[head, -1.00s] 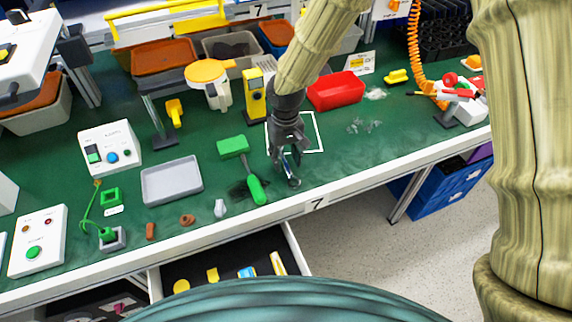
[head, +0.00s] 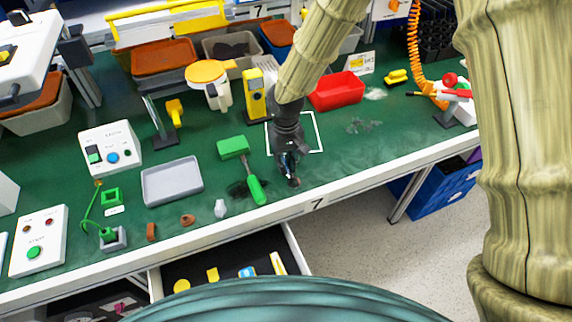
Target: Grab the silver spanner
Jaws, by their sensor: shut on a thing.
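My gripper (head: 291,178) points down at the green bench top, just right of the green-handled tool and near the bench's front edge. Its fingers are shut on a small, thin, silvery thing, the spanner (head: 287,164), most of which the fingers hide. I cannot tell whether the spanner still touches the bench.
A green mallet-like tool (head: 254,186) lies close on the left. A grey tray (head: 171,181) and a white switch box (head: 111,147) stand further left. A red bin (head: 337,91) is behind on the right. An open drawer (head: 225,269) sits below the front edge. The bench right of my gripper is mostly clear.

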